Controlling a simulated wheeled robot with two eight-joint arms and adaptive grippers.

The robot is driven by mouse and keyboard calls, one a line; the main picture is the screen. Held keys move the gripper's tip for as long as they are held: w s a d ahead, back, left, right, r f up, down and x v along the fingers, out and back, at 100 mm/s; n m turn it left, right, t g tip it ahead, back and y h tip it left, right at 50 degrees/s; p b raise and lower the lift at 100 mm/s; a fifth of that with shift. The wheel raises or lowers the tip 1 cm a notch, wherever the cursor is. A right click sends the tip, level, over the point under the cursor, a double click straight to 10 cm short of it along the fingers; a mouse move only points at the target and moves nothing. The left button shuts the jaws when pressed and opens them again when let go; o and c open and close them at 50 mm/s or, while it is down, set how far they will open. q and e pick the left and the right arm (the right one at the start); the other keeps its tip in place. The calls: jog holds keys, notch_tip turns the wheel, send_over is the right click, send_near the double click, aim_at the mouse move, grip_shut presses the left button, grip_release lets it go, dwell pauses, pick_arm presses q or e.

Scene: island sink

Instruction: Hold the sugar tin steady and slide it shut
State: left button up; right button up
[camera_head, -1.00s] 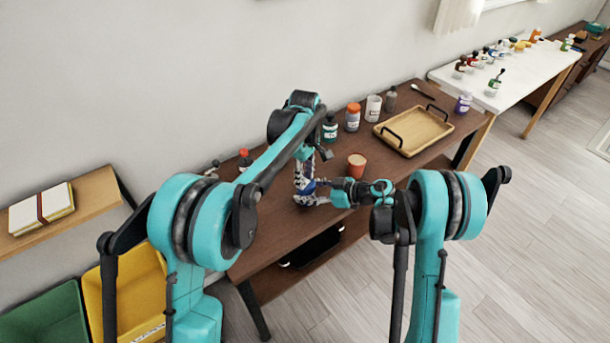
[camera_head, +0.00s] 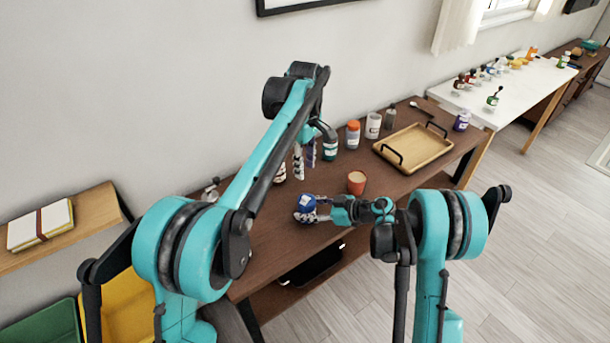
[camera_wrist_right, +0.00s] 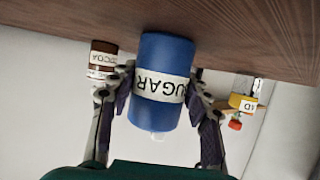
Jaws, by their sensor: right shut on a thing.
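The sugar tin (camera_head: 305,208) is a small blue container on the brown table in the head view. It also shows in the right wrist view (camera_wrist_right: 160,55), with a white SUGAR label appearing upside down and a small pale knob at its lower end. My right gripper (camera_head: 318,207) is shut on the tin; in the right wrist view its fingers (camera_wrist_right: 162,92) lie on either side of it. My left gripper (camera_head: 304,160) hangs above and apart from the tin, fingers spread and empty. I cannot tell how far the tin is closed.
An orange-brown cup (camera_head: 356,183) stands close behind and right of the tin. Several bottles and jars line the table's back, including an orange-topped jar (camera_head: 352,134). A wooden tray (camera_head: 415,148) is at the right. In the wrist view a brown-capped jar (camera_wrist_right: 103,58) stands beside the tin.

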dwell(0.4)
jog(key=o, duration=1.3)
